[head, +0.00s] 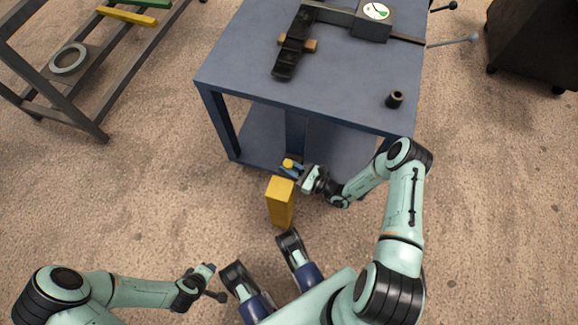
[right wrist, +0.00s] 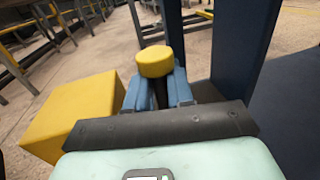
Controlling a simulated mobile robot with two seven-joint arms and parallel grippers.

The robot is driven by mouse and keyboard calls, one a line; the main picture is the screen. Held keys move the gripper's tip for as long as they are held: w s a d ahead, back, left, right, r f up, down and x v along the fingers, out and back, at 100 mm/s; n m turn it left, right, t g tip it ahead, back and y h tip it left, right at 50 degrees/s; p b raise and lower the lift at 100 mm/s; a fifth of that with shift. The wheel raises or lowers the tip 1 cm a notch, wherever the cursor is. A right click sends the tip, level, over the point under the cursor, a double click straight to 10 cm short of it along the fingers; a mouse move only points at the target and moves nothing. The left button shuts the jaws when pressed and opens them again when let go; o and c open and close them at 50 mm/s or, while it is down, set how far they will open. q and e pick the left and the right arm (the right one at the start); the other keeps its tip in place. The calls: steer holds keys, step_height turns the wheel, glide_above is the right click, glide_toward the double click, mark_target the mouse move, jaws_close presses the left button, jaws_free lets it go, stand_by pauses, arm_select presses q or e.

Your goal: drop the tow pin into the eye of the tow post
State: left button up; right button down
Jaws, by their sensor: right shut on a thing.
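The tow pin has a yellow round head (head: 288,162) and a dark shank, seen close in the right wrist view (right wrist: 155,62). My right gripper (head: 294,169) is shut on the pin, with its blue fingers on both sides of the shank below the head. The yellow tow post (head: 281,204) stands on the floor in front of the blue table. In the right wrist view the post (right wrist: 75,112) is left of the fingers. The pin looks apart from the post; no eye can be made out. My left gripper (head: 207,274) is low at the left, away from both.
The blue table (head: 350,85) stands just behind the post, with its legs and lower shelf near my right gripper. It carries a dark clamp-like tool with a gauge (head: 374,11) and a small black cylinder (head: 395,99). A metal rack (head: 60,75) is at left. The floor left of the post is clear.

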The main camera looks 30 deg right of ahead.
stand_by(0.4)
steer(key=shift+f+b, duration=1)
steer(key=shift+f, duration=0.6)
steer(key=shift+r, duration=0.15)
steer(key=shift+r+p, duration=1.1)
steer(key=shift+r, duration=0.1)
steer(key=shift+p, duration=0.3)
stand_by(1.1)
steer(key=shift+f+b, duration=0.95)
steer(key=shift+f, duration=0.4)
steer(key=c, duration=0.9)
jaws_free()
